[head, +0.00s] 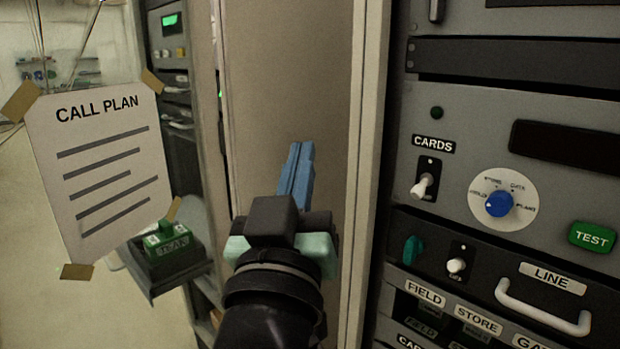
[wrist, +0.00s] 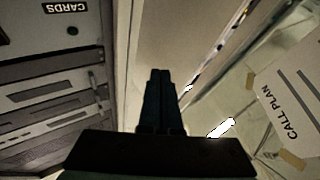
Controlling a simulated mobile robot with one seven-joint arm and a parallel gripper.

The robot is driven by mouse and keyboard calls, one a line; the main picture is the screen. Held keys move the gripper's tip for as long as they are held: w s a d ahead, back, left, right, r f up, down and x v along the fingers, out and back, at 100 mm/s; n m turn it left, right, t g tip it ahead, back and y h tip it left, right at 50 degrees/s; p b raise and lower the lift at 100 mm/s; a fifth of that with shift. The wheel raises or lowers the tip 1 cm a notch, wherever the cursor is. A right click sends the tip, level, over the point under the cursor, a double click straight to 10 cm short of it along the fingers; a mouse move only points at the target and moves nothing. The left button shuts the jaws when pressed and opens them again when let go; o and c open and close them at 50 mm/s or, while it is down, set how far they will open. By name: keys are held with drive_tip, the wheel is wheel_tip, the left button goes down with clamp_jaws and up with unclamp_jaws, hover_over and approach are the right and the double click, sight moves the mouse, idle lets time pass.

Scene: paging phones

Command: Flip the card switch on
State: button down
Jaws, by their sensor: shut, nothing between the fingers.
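The card switch (head: 423,186) is a white toggle on a small black plate under the CARDS label (head: 433,144), on the grey rack panel at right in the head view. Its lever tilts downward and toward the viewer. My gripper (head: 297,165) is in the middle of the head view, left of the switch and apart from it, in front of a plain beige panel. Its blue fingers are together and hold nothing. In the wrist view my gripper (wrist: 160,75) points up the picture; the CARDS label (wrist: 66,7) shows at the upper left, but the switch itself is not clear there.
A rotary dial with a blue knob (head: 499,204), a green TEST button (head: 593,237), another white toggle (head: 456,266) and the LINE handle (head: 541,309) are near the switch. A rack post (head: 368,150) stands between gripper and panel. A CALL PLAN sheet (head: 98,165) hangs at left.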

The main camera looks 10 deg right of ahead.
drive_tip(key=w+d+f+g+h+p, duration=0.1)
drive_tip(key=w+f+g+p, duration=0.15)
drive_tip(key=w+p, duration=0.2)
drive_tip(key=n+g+h+p, duration=0.8)
drive_tip(key=p, duration=1.5)
approach(416, 198)
drive_tip(key=f, duration=0.1)
drive_tip(key=x, duration=0.2)
drive_tip(key=b+x, duration=0.1)
drive_tip(key=x, duration=0.2)
drive_tip(key=b+x, duration=0.1)
drive_tip(key=x, duration=0.2)
drive_tip(key=shift+f, duration=0.35)
drive_tip(key=shift+w+d+r+b, duration=0.1)
drive_tip(key=shift+w+d+b, duration=0.2)
drive_tip(key=shift+w+d, duration=0.15)
drive_tip(key=shift+r, duration=0.15)
drive_tip(key=shift+r+p, duration=0.6)
drive_tip(key=shift+r, duration=0.05)
drive_tip(key=shift+f, duration=0.2)
drive_tip(key=shift+f+b, duration=0.5)
drive_tip(key=shift+b, duration=0.35)
